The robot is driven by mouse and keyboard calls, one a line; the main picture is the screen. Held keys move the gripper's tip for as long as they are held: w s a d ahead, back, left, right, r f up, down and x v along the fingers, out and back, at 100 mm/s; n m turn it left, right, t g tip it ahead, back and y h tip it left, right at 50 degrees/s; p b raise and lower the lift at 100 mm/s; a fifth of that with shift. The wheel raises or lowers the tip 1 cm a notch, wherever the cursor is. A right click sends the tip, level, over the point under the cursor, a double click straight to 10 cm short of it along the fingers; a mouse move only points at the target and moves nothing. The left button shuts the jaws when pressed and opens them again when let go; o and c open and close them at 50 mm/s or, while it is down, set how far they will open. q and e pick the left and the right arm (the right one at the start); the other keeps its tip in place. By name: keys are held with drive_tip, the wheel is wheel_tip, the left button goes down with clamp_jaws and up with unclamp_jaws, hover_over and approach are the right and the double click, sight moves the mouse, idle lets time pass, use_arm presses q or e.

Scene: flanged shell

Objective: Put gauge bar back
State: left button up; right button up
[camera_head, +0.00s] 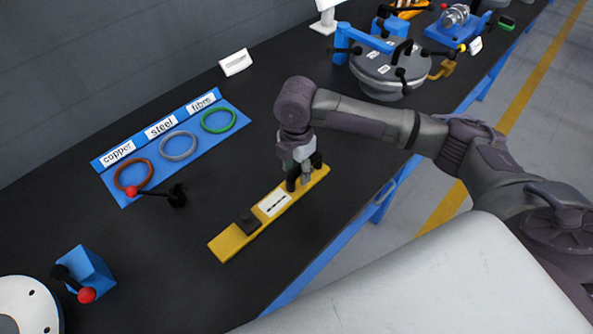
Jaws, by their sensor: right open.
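A long yellow bar-shaped piece (225,245) lies on the black bench top, running diagonally. It bears a white label (273,204) in its middle and a dark block (248,221) toward its near left end. I cannot tell whether this is the gauge bar itself or a holder for it. My right gripper (304,179) points down over the far right end of the yellow piece. Its fingers are open, and dark parts show around them. I cannot tell whether they touch the piece. My left gripper is not in view.
A blue board (184,110) holds copper, steel and fibre rings. A small black lever (176,195) with a red knob stands near it. A blue block with a handle (86,270) is at lower left. A round lidded vessel (386,72) stands at the back right.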

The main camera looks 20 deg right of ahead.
wheel_tip(320, 180, up, 11)
drive_tip(key=shift+b, duration=0.3)
drive_tip(key=shift+f, duration=0.2)
